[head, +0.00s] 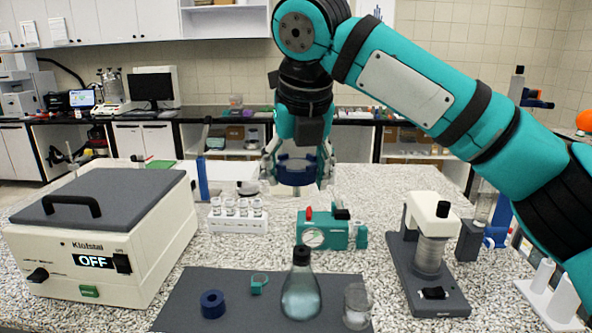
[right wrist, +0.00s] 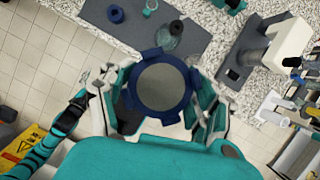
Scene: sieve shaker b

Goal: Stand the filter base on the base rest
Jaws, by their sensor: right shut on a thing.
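My right gripper (head: 298,172) is shut on a dark blue round piece (head: 297,169), which I take to be the filter base. In the right wrist view the piece (right wrist: 162,101) shows a dark blue rim with lugs and a grey round face, between the two fingers of the right gripper (right wrist: 160,84). A small dark blue ring (head: 212,304) lies on the grey mat. I cannot tell for sure which thing is the base rest.
On the grey mat (head: 185,314) stand a flask (head: 301,290), a teal clip (head: 259,283) and a clear beaker (head: 358,306). A white vial rack (head: 238,224), a teal pump (head: 325,234), a beige shaker (head: 110,235) and a stand device (head: 433,255) surround it.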

